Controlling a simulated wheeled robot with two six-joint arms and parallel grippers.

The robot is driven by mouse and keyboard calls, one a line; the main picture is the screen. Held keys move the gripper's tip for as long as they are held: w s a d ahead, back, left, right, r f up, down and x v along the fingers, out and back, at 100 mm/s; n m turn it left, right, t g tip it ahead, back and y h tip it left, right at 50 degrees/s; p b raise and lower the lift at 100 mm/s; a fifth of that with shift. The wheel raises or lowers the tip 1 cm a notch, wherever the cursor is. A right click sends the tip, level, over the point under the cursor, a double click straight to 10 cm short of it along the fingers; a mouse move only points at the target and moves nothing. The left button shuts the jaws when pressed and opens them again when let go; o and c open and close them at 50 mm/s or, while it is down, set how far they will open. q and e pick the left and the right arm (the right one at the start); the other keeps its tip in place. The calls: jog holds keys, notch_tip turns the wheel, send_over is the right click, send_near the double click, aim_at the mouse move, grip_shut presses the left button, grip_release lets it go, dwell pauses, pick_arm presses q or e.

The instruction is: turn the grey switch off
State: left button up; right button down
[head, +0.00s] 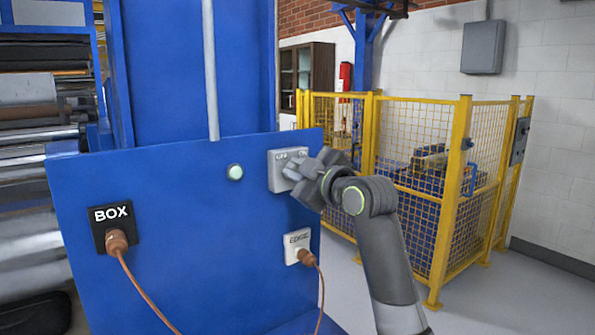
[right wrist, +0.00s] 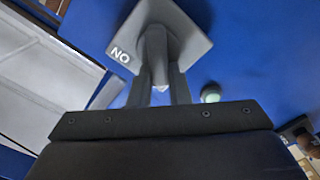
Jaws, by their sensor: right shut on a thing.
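The grey switch (head: 278,178) is a square plate on the blue panel, in the right middle of the head view. It carries white lettering on its top edge, with ON at the right; the left word is hard to read. My right gripper (head: 294,172) is at the plate and covers the lever in the head view. In the right wrist view, the switch plate (right wrist: 191,45) is close ahead. My gripper's two fingers (right wrist: 161,78) are shut on its small grey lever (right wrist: 158,72). Which way the lever is set, I cannot tell. My left gripper is not in view.
A pale round lamp (head: 235,172) is left of the switch. Below are a black BOX socket (head: 112,214) and a white EDGE socket (head: 297,240), each with a brown plug and cable. A yellow fence (head: 445,190) stands behind at the right.

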jog(key=shift+f, duration=0.1)
jog(key=c, duration=1.4)
grip_release()
jog(key=shift+o, duration=0.2)
jog(key=b+v, duration=0.3)
jog(key=v, duration=1.4)
jog(key=shift+s+d, duration=0.1)
